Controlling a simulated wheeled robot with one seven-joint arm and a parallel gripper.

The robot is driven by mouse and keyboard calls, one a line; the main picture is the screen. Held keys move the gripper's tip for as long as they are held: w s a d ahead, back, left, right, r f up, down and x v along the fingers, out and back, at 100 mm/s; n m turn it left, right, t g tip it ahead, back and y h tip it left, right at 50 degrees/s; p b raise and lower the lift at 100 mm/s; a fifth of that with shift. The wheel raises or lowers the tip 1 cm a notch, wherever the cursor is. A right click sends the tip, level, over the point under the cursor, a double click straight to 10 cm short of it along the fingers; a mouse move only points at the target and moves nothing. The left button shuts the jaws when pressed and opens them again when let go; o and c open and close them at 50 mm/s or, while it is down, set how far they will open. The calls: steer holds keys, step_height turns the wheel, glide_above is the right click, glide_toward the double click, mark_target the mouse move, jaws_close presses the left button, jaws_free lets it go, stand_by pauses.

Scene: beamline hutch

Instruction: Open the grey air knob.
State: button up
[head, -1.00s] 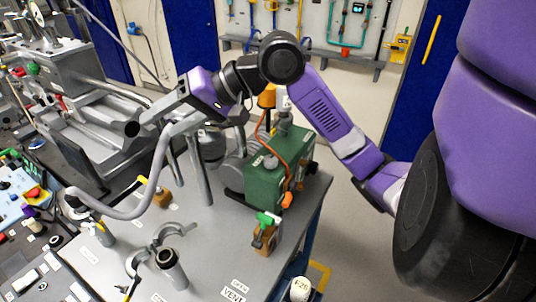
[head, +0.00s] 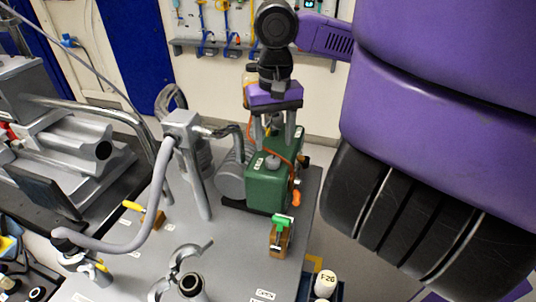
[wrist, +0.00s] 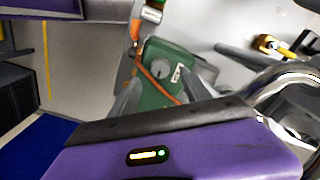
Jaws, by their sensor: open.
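A round grey knob (head: 271,163) sits on top of the green pump box (head: 266,190) in the head view. In the wrist view the grey knob (wrist: 160,68) shows on the green box top, beside a small white label whose text I cannot read. My gripper (head: 275,143) points down above the green box, its two grey fingers apart, with the knob below and between them in the picture. In the wrist view my gripper (wrist: 160,92) shows its fingers on either side of the box top, with nothing held. I cannot tell the exact height gap.
An orange hose (head: 297,176) runs over the box. A green-handled valve (head: 282,222) stands in front of it. A grey post with a hose (head: 183,125) rises to the left, and a ring clamp (head: 183,258) lies in front. The floor at right is partly hidden by my body.

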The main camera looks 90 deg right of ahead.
mark_target(273, 159)
steer(key=shift+f, duration=2.75)
jaws_close()
